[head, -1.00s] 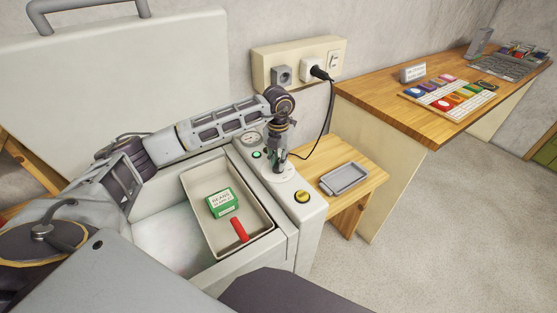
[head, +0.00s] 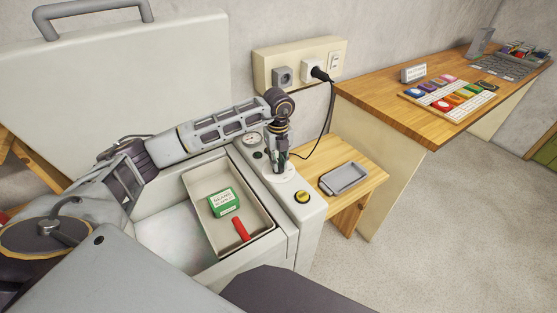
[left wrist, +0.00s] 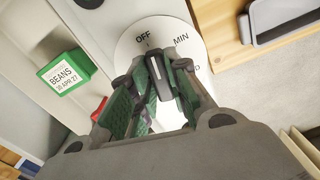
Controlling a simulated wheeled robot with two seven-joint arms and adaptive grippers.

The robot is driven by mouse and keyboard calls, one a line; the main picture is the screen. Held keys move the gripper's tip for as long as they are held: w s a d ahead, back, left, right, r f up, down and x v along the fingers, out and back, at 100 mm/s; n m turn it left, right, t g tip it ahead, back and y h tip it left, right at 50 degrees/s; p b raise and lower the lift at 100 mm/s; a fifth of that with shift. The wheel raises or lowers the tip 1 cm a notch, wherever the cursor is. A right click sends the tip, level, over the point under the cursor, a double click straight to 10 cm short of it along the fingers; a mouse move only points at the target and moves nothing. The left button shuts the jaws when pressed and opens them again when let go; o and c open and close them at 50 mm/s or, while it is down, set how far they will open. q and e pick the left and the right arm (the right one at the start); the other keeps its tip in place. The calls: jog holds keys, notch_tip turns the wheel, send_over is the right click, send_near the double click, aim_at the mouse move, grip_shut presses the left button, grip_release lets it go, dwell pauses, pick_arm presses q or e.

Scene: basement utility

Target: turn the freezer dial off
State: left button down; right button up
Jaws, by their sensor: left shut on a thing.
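The freezer dial is a round white plate in the left wrist view (left wrist: 134,44), marked OFF, MIN and a partly hidden label. It also shows on the freezer's control ledge in the head view (head: 287,178). My left gripper (head: 278,165) points down over it and is shut on the dial's dark knob, seen between the green-padded fingers in the left wrist view (left wrist: 158,85). A small indicator lamp (head: 257,155) beside the gauge is dark. My right gripper is out of view.
The freezer lid (head: 120,75) stands open behind my arm. A basket (head: 262,217) holds a green beans box (head: 222,202) and a red item (head: 240,229). A yellow button (head: 302,197) is near the dial. A grey tray (head: 344,177) lies on a low wooden stand to the right.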

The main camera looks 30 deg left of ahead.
pick_arm(q)
jog(key=shift+r+n, duration=0.15)
jog(key=shift+n, duration=0.95)
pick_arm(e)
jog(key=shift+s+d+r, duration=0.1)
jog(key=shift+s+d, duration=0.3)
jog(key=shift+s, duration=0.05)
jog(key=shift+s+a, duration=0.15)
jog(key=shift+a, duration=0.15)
pick_arm(q)
jog(key=c, duration=1.4)
grip_release()
jog(key=shift+o, duration=0.2)
jog(key=shift+r, duration=0.5)
notch_tip(320, 180, up, 11)
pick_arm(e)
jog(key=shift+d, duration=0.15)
pick_arm(q)
jog(key=shift+p, duration=0.3)
